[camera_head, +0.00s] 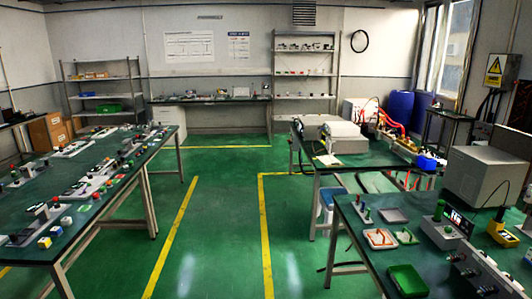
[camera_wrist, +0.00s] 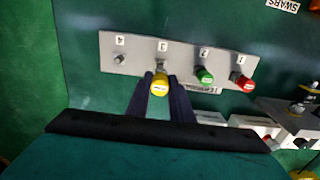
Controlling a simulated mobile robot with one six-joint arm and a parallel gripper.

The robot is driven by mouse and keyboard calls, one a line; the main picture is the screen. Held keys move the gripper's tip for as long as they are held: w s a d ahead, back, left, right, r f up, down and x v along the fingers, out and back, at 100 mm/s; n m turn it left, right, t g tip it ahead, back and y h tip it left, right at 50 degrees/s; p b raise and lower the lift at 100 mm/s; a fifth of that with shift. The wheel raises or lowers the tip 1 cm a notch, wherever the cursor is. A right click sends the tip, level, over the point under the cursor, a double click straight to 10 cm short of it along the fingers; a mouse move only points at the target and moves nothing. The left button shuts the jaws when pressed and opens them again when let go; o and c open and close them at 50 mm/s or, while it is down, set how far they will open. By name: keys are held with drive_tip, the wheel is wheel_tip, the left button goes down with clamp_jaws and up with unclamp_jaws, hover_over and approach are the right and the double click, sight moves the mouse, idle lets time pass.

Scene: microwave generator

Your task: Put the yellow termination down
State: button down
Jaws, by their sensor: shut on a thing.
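The yellow termination (camera_wrist: 160,86) is a short knob with a pale label on its end, in the middle of the wrist view. My gripper (camera_wrist: 160,78) has its two dark fingers shut on it from either side. It is in front of the spot marked 3 on a grey strip (camera_wrist: 137,58) numbered 4 to 1. I cannot tell whether it touches the strip. A green termination (camera_wrist: 204,76) sits at 2 and a red one (camera_wrist: 243,82) at 1. Spot 4 shows a bare metal stub (camera_wrist: 120,59). I cannot make out my gripper in the head view.
In the wrist view, pale blocks with knobs (camera_wrist: 255,126) lie right of my gripper, and a SWABS label (camera_wrist: 283,5) is at the top right. The head view shows a crowded left bench (camera_head: 150,150), right benches with equipment, and a clear green floor (camera_head: 222,215) between.

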idle(0.3)
drive_tip(key=w+a+r+n+b, duration=0.1)
drive_tip(key=w+a+r+n, duration=0.15)
drive_tip(key=w+a, duration=1.2)
drive_tip(key=w+a+r+n+b, duration=0.1)
drive_tip(key=w+a+n+b, duration=0.15)
drive_tip(key=w+a, duration=1.25)
drive_tip(key=w+a+n, duration=0.2)
drive_tip(key=w+a, duration=0.2)
drive_tip(key=a, duration=0.8)
drive_tip(key=w+a+r+n+b, duration=0.1)
drive_tip(key=w+a, duration=0.3)
drive_tip(key=a, duration=0.9)
drive_tip(key=w+a+r+n+b, duration=0.1)
drive_tip(key=w+a+n, duration=0.2)
drive_tip(key=a, duration=0.9)
drive_tip(key=shift+w+a+r+n, duration=0.2)
drive_tip(key=shift+w+a+n, duration=0.1)
drive_tip(key=shift+w, duration=0.25)
drive_tip(key=shift+s, duration=0.15)
